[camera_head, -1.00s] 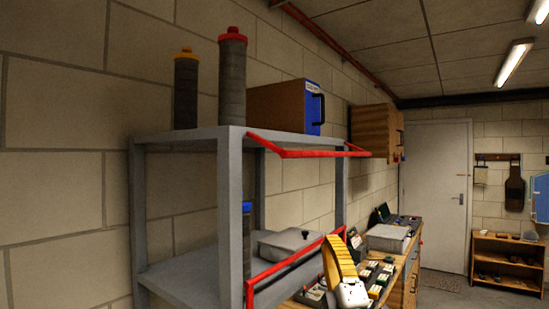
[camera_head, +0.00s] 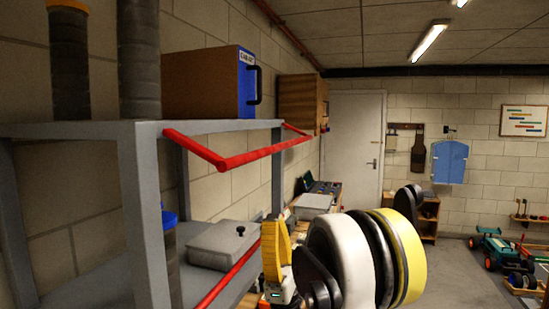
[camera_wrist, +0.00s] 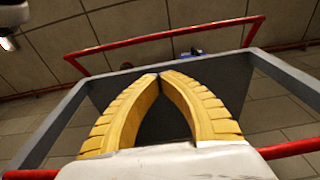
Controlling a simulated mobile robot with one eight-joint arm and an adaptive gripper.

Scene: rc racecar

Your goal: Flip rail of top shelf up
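The top shelf (camera_head: 70,130) is a grey frame at the left of the head view. Its red rail (camera_head: 248,157) juts out from the front edge, angled slightly down, not upright. In the wrist view a red rail (camera_wrist: 165,38) crosses beyond the grey shelf edge; I take it for the top one. My gripper (camera_head: 273,220) points up, below and beyond the top rail in the head view, apart from it. In the wrist view its yellow fingers (camera_wrist: 159,76) meet at the tips with nothing between them. My arm hides part of the lower rail.
The lower shelf (camera_head: 90,280) has its own red rail (camera_head: 228,278) and holds a grey case (camera_head: 222,244). A blue-fronted box (camera_head: 247,85) and dark cylinders (camera_head: 138,60) stand on the top shelf. A workbench (camera_head: 325,192) lies behind. Open floor (camera_head: 450,270) is at the right.

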